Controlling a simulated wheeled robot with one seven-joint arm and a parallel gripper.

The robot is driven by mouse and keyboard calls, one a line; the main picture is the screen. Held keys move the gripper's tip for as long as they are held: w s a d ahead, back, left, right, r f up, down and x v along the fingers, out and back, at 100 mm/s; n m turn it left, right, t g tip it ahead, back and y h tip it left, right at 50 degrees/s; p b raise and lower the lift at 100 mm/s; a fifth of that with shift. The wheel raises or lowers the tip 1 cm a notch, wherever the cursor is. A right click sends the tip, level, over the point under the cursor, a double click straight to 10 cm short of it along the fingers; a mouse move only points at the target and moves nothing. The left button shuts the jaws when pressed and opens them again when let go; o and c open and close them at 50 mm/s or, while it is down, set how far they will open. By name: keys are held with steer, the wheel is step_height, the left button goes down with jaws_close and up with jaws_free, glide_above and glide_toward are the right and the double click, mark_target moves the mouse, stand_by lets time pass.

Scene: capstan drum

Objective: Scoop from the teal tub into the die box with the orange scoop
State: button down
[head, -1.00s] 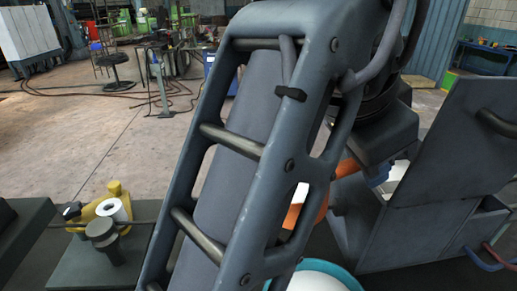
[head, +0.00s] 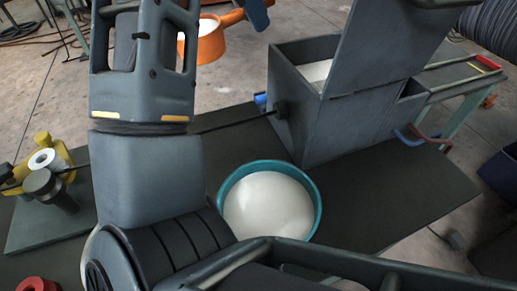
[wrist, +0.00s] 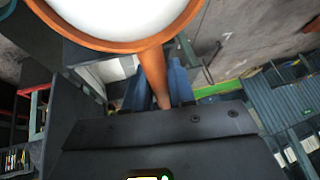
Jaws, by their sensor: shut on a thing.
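The orange scoop (head: 205,47) is raised above the bench, left of the die box, its bowl holding white material. The bowl also shows nearly full at the top of the wrist view (wrist: 143,44). My gripper (wrist: 157,92) is shut on the scoop's handle, with blue fingers on both sides; a fingertip (head: 257,14) shows at the top of the head view. The teal tub (head: 318,208) stands on the bench, full of white material, its lower edge partly behind my arm. The die box (head: 297,112) is grey, with a raised lid and some white inside.
A rod (head: 235,121) runs along the bench to the die box's left side. A yellow fixture with a white roll (head: 45,160) stands at the left. Blue and red hoses (head: 420,135) lie right of the box. The bench right of the tub is clear.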

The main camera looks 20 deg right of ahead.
steer(key=shift+w, duration=0.45)
steer(key=d+p, duration=0.1)
steer(key=d, duration=2.3)
steer(key=shift+s, duration=0.45)
steer(key=shift+d, duration=0.15)
